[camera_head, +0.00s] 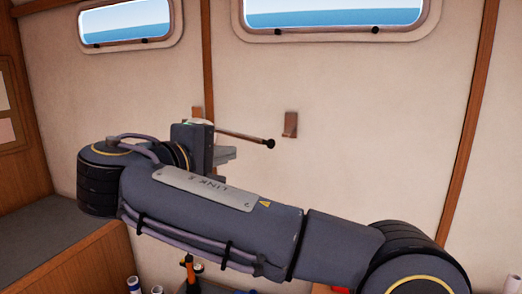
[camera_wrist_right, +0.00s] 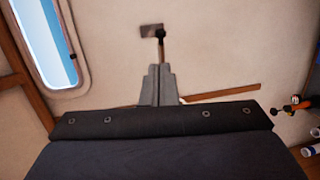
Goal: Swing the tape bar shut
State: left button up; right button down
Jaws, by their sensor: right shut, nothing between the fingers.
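The tape bar (camera_head: 240,137) is a thin brown rod with a dark round knob (camera_head: 269,143) at its free end. Its other end is hidden behind my right gripper. A wooden bracket (camera_head: 290,124) on the wall stands to the right of the knob, with a gap between them. Another wooden bracket (camera_head: 197,112) shows behind my wrist. My right gripper (camera_head: 226,156) is shut and empty, just below the bar. In the right wrist view, the closed fingers (camera_wrist_right: 159,72) point toward the knob (camera_wrist_right: 160,34), which overlaps the bracket (camera_wrist_right: 149,31). I cannot tell whether fingers and bar touch.
My right arm crosses the view and hides much of the lower wall. A grey-topped bench (camera_head: 40,228) stands at the left. Several bottles and tools, including an orange-and-black one (camera_head: 188,270), are low down. Two windows (camera_head: 335,17) are above. The wall right of the bracket is clear.

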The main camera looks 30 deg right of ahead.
aim_at(269, 144)
jog(key=p+x, duration=0.2)
jog(key=x, duration=1)
jog(key=shift+d+r, duration=0.1)
jog(key=shift+d, duration=0.15)
jog(key=shift+w+d+f, duration=0.2)
jog(key=shift+w+d, duration=0.2)
jog(key=shift+d, duration=0.1)
